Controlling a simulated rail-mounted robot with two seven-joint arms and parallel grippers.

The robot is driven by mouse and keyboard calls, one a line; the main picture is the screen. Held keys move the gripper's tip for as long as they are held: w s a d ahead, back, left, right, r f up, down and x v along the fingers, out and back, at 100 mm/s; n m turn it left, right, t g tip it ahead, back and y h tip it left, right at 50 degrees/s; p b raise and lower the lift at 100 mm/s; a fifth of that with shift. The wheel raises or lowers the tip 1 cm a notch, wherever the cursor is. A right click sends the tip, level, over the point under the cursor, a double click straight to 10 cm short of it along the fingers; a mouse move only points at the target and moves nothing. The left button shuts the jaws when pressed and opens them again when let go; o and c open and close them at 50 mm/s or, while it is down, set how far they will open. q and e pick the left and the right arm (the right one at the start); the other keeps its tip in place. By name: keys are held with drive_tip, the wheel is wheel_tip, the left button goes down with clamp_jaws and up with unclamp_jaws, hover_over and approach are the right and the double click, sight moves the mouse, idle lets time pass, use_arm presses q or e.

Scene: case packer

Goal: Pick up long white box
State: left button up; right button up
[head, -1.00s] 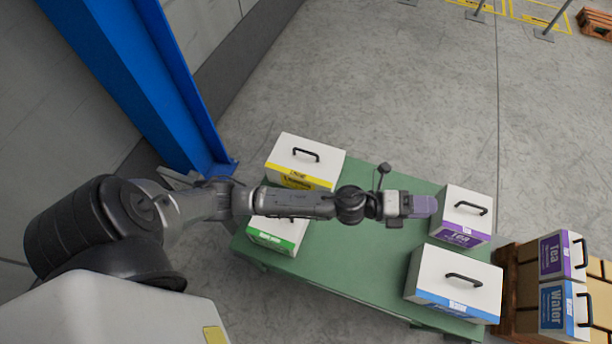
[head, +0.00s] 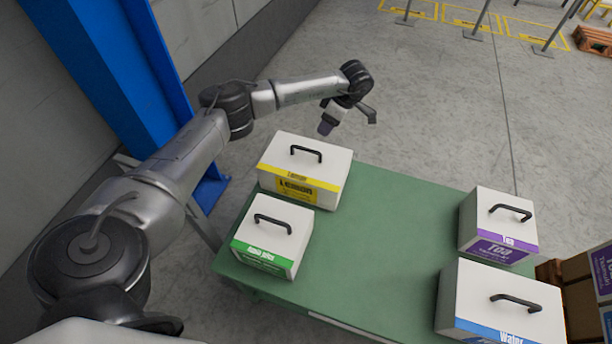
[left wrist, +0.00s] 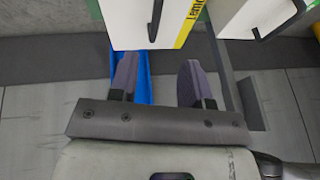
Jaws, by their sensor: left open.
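Several white boxes with black handles stand on a green table (head: 370,240). The yellow-banded Lemon box (head: 325,165) is at the table's far left, with a green-banded box (head: 272,232) in front of it. At the right are the purple-banded Tea box (head: 483,220) and the long blue-banded Water box (head: 480,290). My left gripper (head: 327,126) is open and empty, above and just beyond the Lemon box. In the left wrist view, its spread fingers (left wrist: 157,78) are below the Lemon box (left wrist: 130,25) in the picture, with nothing between them. My right gripper is not in view.
A blue pillar (head: 120,80) and a wall stand left of the table. More boxes (head: 600,270) are stacked at the right edge. The table's middle is clear. Open floor (head: 450,120) lies beyond it.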

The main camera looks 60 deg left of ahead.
use_arm(q)
drive_tip(key=b, duration=0.2)
hover_over(306, 149)
drive_tip(key=w, duration=0.2)
drive_tip(key=f, duration=0.4)
drive_tip(key=d+f, duration=0.1)
drive_tip(key=f, duration=0.1)
drive_tip(key=shift+f, duration=0.15)
drive_tip(key=shift+s+a+f, duration=0.15)
drive_tip(key=shift+s+f, duration=0.1)
drive_tip(key=shift+f, duration=0.25)
drive_tip(key=shift+b+x, duration=0.65)
drive_tip(key=shift+x, duration=2)
drive_tip(key=shift+w, duration=0.25)
drive_tip(key=shift+c, duration=0.5)
clamp_jaws()
drive_tip(key=shift+r, duration=0.15)
